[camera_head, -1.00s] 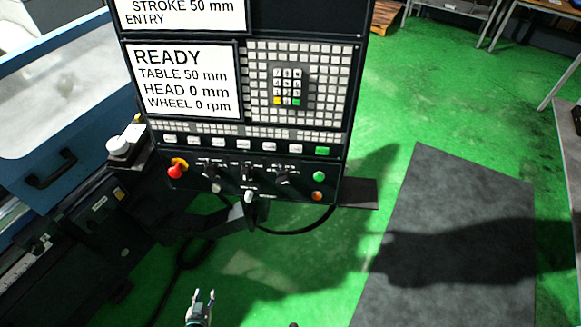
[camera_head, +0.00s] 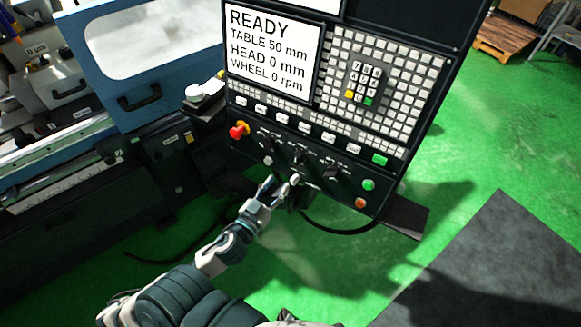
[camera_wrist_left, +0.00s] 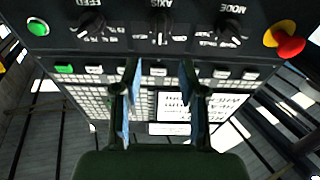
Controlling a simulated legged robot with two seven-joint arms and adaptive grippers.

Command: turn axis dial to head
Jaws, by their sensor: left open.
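The axis dial (camera_head: 300,154) is a black knob in the middle of the lower row on the control panel. In the left wrist view the axis dial (camera_wrist_left: 161,36) appears upside down under its AXIS label, just beyond the fingertips. My left gripper (camera_head: 281,184) is just below and in front of the dial row. In the wrist view my left gripper (camera_wrist_left: 164,72) is open, its two fingers apart with nothing between them, roughly lined up with the axis dial. I see no clear contact with the dial. My right gripper is not in view.
The mode dial (camera_wrist_left: 229,34) and feed dial (camera_wrist_left: 93,27) flank the axis dial. A red emergency button (camera_head: 238,131) is at the panel's left; green (camera_head: 369,184) and orange (camera_head: 361,203) buttons are at its right. The screen (camera_head: 270,50) reads READY, HEAD 0 mm.

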